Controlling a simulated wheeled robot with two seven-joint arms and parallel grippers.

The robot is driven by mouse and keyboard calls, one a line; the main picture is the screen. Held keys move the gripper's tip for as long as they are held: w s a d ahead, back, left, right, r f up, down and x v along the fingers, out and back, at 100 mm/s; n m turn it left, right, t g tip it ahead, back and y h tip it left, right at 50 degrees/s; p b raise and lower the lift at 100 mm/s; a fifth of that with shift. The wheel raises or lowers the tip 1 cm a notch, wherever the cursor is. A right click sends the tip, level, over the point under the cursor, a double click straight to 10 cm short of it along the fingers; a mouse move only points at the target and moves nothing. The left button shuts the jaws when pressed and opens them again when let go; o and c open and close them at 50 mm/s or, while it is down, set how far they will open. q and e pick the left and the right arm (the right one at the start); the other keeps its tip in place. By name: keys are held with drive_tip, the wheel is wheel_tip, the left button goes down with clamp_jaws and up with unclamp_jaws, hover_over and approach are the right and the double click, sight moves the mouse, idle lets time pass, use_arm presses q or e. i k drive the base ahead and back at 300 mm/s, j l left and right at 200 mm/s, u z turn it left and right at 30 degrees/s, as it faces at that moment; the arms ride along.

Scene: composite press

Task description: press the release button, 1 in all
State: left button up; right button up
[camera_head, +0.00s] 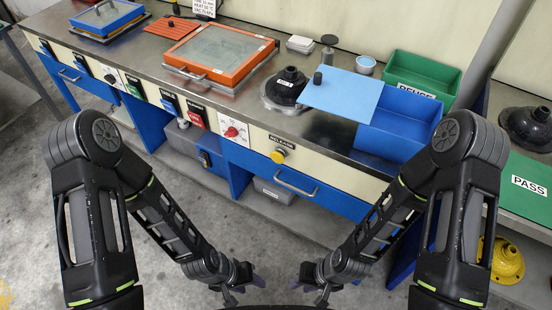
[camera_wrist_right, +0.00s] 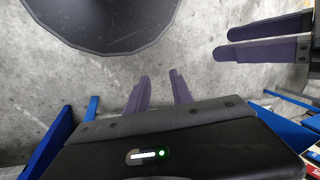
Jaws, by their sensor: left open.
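The release button (camera_head: 278,156) is a round yellow knob on the cream front panel of the bench, under a black RELEASE label (camera_head: 282,142). Nothing touches it. My left gripper (camera_head: 247,289) is low in front of the bench, below the button in the head view. Its two fingers also show at the upper right of the right wrist view (camera_wrist_right: 266,38), apart and empty. My right gripper (camera_head: 309,289) is beside it, to its right. In the right wrist view its two purple fingers (camera_wrist_right: 160,91) stand apart with bare floor between them.
A blue tray (camera_head: 402,126), a green REUSE bin (camera_head: 421,78) and an orange frame (camera_head: 219,53) stand on the bench. The floor before the bench is clear.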

sight(277, 157)
drive_tip(key=i+j+z, duration=0.1)
drive_tip(key=j+z, duration=0.25)
drive_tip(key=j, duration=0.5)
drive_tip(key=j+z, duration=0.4)
drive_tip(key=j, duration=0.4)
drive_tip(key=k+j+z, duration=0.2)
drive_tip(key=j+z, duration=0.15)
drive_tip(key=j, duration=0.5)
